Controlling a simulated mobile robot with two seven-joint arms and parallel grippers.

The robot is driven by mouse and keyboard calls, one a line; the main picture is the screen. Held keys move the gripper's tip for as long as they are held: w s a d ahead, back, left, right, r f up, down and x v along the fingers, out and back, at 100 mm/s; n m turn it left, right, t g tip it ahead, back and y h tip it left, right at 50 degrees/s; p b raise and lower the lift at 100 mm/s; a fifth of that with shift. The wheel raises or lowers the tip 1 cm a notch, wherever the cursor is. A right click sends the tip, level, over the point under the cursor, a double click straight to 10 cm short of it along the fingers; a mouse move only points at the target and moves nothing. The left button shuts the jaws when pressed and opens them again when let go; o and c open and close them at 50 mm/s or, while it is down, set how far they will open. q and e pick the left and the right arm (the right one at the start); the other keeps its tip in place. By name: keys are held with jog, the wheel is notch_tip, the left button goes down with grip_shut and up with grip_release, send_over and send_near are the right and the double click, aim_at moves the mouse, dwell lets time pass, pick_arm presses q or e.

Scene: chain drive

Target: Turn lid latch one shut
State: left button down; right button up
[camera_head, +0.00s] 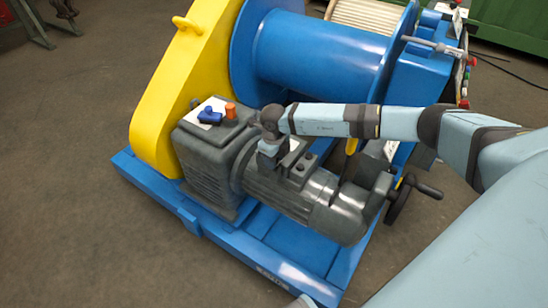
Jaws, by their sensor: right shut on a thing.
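My right arm reaches in from the right, and its gripper (270,154) points down at the near left end of the dark terminal box (297,168) on top of the grey motor (330,205). The right gripper is shut on a small part there, which I take to be a lid latch; the jaws and wrist hide most of it. Small dark raised fittings show on the box just right of the gripper. I cannot tell whether the latch is turned shut.
A grey gearbox (207,160) with a blue part (210,116) and an orange cap (230,110) on top stands left of the motor. Behind are a yellow guard (185,80) and blue drum (315,60). A handwheel (400,200) is at right.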

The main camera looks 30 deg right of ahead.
pick_arm(q)
jog(key=shift+s+a+f, duration=0.15)
jog(key=shift+a+f, duration=0.05)
pick_arm(e)
jog(key=shift+n, duration=0.4)
jog(key=o, duration=0.9)
pick_arm(q)
jog(key=shift+d, duration=0.1)
pick_arm(e)
jog(key=shift+o, duration=0.2)
jog(key=shift+r, duration=0.1)
